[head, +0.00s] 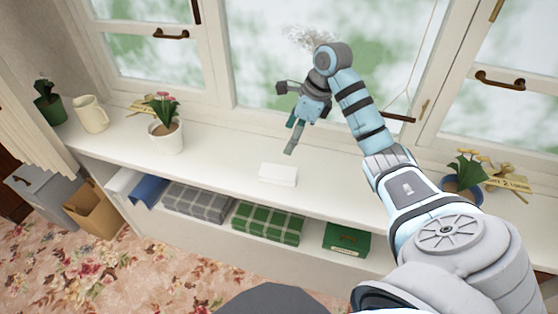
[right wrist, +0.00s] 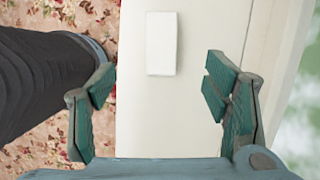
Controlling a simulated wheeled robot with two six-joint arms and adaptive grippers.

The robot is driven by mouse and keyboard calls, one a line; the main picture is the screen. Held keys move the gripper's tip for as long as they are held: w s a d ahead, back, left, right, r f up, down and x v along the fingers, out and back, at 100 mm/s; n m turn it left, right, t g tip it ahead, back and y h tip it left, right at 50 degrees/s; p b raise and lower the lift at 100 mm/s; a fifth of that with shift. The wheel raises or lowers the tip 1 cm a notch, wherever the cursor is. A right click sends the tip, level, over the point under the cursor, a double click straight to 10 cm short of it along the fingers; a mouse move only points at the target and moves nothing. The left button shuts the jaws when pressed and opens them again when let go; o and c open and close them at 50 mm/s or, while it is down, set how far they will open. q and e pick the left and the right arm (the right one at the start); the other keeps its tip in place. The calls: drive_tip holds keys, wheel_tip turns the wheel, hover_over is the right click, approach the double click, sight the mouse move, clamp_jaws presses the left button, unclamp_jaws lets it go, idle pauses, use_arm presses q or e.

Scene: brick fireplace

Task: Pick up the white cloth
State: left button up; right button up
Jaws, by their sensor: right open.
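The white cloth (head: 278,174) lies folded in a small rectangle on the white window shelf (head: 225,157), near its front edge. It also shows in the right wrist view (right wrist: 161,43), at the top and ahead of the fingers. My right gripper (head: 286,120) is above the shelf, behind and above the cloth in the head view. In the right wrist view its two green fingers (right wrist: 155,100) are wide apart with nothing between them. The cloth is apart from both fingers. My left gripper is not in view.
A pink-flowered pot (head: 166,134) and a cream jug (head: 91,114) stand left on the shelf. A blue flowerpot (head: 463,187) stands right. Folded blankets (head: 268,223) and a green box (head: 346,239) sit below. Windows rise behind. The shelf around the cloth is clear.

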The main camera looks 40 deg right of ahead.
drive_tip(key=b, duration=0.5)
approach(279, 171)
drive_tip(key=shift+w+a+f, duration=0.15)
drive_tip(key=shift+a+f, duration=0.25)
drive_tip(key=x, duration=0.7)
drive_tip(key=shift+w+d+f, duration=0.1)
drive_tip(key=shift+d+f, duration=0.1)
drive_tip(key=shift+f, duration=0.25)
drive_tip(key=c, duration=1.1)
